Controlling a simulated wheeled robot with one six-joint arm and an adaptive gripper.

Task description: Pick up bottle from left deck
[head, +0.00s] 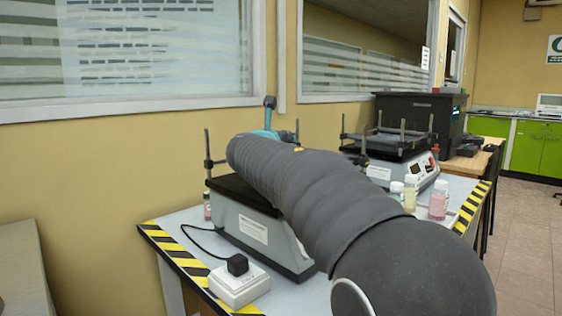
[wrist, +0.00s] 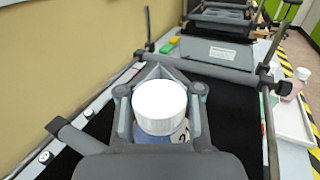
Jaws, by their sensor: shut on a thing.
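In the wrist view, a bottle (wrist: 160,108) with a wide white cap stands between the fingers of my gripper (wrist: 160,88). The gripper is shut on it. Only the cap and a bit of the bluish label below show; the rest is hidden. The black left deck (wrist: 236,122) lies below and around the gripper. I cannot tell whether the bottle touches the deck. In the head view, the left deck (head: 242,192) tops the nearer shaker, and my grey arm reaches across it, hiding the gripper and bottle.
Posts and clamps (head: 207,160) rise at the deck's edges. A second shaker (head: 390,150) stands farther back. Several bottles, one pink (head: 438,200), stand on the right of the table. A white power block (head: 239,285) with a plug and cable sits at the front. A wall runs along the left.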

